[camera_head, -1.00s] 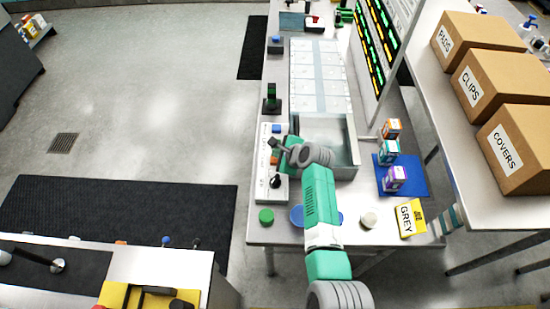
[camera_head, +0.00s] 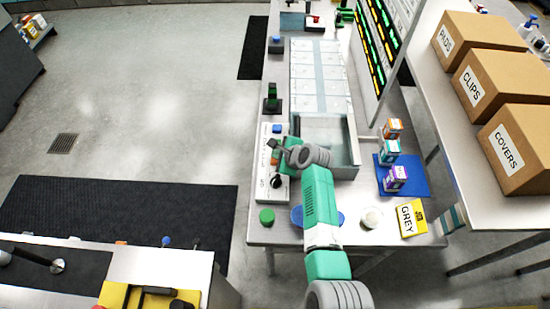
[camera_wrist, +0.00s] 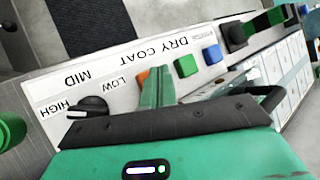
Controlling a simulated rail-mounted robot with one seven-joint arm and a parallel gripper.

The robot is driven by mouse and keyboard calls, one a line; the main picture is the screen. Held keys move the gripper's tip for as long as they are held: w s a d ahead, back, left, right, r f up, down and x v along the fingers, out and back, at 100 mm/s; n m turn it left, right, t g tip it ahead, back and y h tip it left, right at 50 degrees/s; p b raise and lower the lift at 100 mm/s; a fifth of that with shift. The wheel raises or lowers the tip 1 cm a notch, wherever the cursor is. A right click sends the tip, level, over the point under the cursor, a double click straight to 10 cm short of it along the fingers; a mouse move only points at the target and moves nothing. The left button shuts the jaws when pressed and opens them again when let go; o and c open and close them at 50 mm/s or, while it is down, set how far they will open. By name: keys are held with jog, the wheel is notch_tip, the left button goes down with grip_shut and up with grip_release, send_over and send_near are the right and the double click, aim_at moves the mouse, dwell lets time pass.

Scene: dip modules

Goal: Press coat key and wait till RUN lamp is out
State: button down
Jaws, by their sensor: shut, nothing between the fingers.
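The white control panel (camera_head: 265,188) lies along the left edge of the bench. In the wrist view its COAT label (camera_wrist: 137,55) is beside an orange key (camera_wrist: 142,75), partly hidden by my gripper. A green key (camera_wrist: 185,66) is by the DRY label (camera_wrist: 180,41), and a blue key (camera_wrist: 212,54) is by small unreadable print. My gripper (camera_wrist: 157,78) is shut and empty, its fingertips over the panel between the orange and green keys. Contact with a key cannot be told. I cannot pick out the RUN lamp or its state.
A black knob (camera_wrist: 90,106) stands on the panel by the LOW, MID and HIGH marks. An open metal tray (camera_head: 340,168) is right of my gripper. A green round object (camera_head: 267,216) stands at the near end. Small boxes sit on a blue mat (camera_head: 416,184).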

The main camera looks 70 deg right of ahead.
jog(key=shift+s+a+f+b, duration=0.15)
jog(key=shift+f+b, duration=0.15)
jog(key=shift+f, duration=0.25)
jog(key=shift+s+a+f+b, duration=0.15)
jog(key=shift+f+b, duration=0.1)
jog(key=shift+f, duration=0.35)
jog(key=shift+s+f+b, duration=0.15)
jog(key=shift+f+b, duration=0.15)
jog(key=shift+f, duration=0.25)
jog(key=shift+r, duration=0.15)
dwell(0.4)
jog(key=shift+d+r+p, duration=0.3)
jog(key=shift+r+p, duration=0.4)
jog(key=shift+p, duration=0.25)
jog(key=shift+r, duration=0.2)
jog(key=r+p, duration=0.5)
jog(key=shift+s+a, duration=0.2)
jog(key=shift+s, duration=0.05)
jog(key=shift+w, duration=0.1)
jog(key=shift+w+r, duration=0.1)
